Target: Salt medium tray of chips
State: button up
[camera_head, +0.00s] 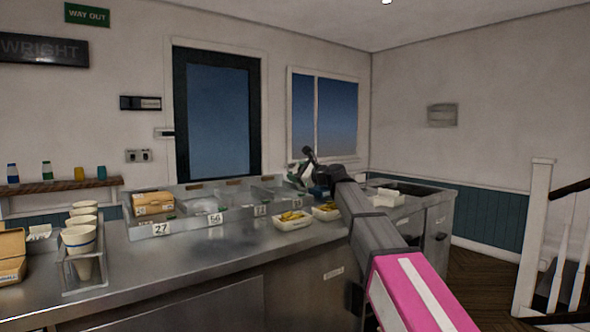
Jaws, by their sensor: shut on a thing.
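A pale tray of chips (292,222) sits on the steel counter near the middle of the view. A second pale tray of chips (325,213) stands close to its right, partly behind my arm. Which one is the medium tray cannot be told from here. My arm reaches from the lower right over the counter. My gripper (305,168) is small and dark at its far end, behind the chip trays as seen here. It is shut on a small pale object (301,175), mostly hidden; I cannot tell for sure that this is a salt shaker.
A raised steel rack with numbered sections (160,229) runs along the back of the counter (200,262). Stacked cups in a holder (80,240) and a cardboard box (11,256) stand at left. A white tray (387,198) sits at right. The counter's front middle is clear.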

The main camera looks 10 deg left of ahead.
jog(key=f+n, duration=0.1)
jog(key=n, duration=0.1)
jog(key=w+f+n, duration=0.1)
jog(key=n, duration=0.1)
jog(key=shift+d, duration=0.2)
jog(key=shift+s+f+n, duration=0.1)
jog(key=shift+f+n, duration=0.25)
jog(key=shift+n, duration=0.85)
jog(key=n, duration=0.1)
jog(key=f+n, duration=0.1)
jog(key=n, duration=0.3)
jog(key=shift+f, duration=0.25)
jog(key=n, duration=0.2)
jog(key=f+n, duration=0.1)
jog(key=n, duration=0.1)
jog(key=shift+f+n, duration=0.2)
jog(key=shift+n, duration=0.2)
notch_tip(320, 180, up, 4)
jog(key=shift+f, duration=0.1)
notch_tip(320, 180, down, 4)
jog(key=shift+r, duration=0.1)
